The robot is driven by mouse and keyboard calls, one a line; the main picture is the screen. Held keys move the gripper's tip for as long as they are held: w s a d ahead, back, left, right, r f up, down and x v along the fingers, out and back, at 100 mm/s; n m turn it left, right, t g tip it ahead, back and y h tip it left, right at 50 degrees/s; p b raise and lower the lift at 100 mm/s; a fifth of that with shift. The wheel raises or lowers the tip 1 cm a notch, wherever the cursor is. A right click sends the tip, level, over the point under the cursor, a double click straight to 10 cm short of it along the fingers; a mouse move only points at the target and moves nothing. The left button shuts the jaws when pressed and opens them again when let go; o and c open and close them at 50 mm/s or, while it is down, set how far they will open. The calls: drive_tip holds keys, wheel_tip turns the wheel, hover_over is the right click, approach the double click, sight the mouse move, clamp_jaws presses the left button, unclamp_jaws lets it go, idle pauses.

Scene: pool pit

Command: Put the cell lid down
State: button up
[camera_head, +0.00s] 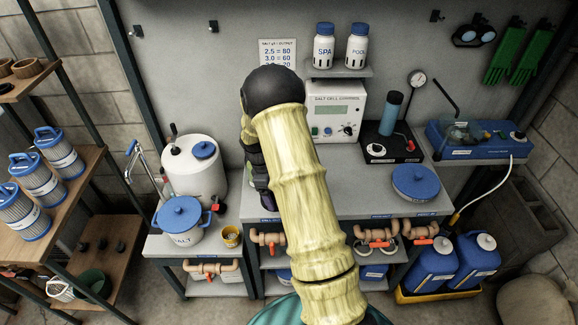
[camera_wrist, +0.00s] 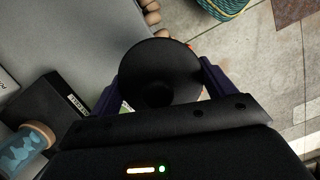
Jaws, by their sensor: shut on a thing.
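My gripper (camera_wrist: 160,88) is shut on a dark round lid (camera_wrist: 160,62), which fills the space between its two purple fingers in the wrist view. The lid is held over the edge of the grey bench, with floor showing beyond it. I cannot tell its height above the bench. In the head view my arm hides most of the gripper, and only dark wrist parts and a bit of purple (camera_head: 263,199) show at the bench's left side. The held lid cannot be made out there.
The grey bench (camera_head: 345,203) holds the salt cell control box (camera_head: 337,110), a black stand with a blue cylinder (camera_head: 391,112) and a blue round container (camera_head: 415,182). A salt pot (camera_head: 181,222) and white tank (camera_head: 195,168) stand left. Pipes with red valves (camera_head: 382,243) run along the front.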

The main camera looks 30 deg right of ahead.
drive_tip(key=s+a+f+m+g+y, duration=0.1)
drive_tip(key=s+a+f+m, duration=0.3)
drive_tip(key=a+f+m, duration=0.5)
drive_tip(key=shift+a+f+y, duration=0.45)
drive_tip(key=shift+a+y, duration=0.05)
drive_tip(key=shift+a, duration=0.3)
drive_tip(key=shift+w+a, duration=0.1)
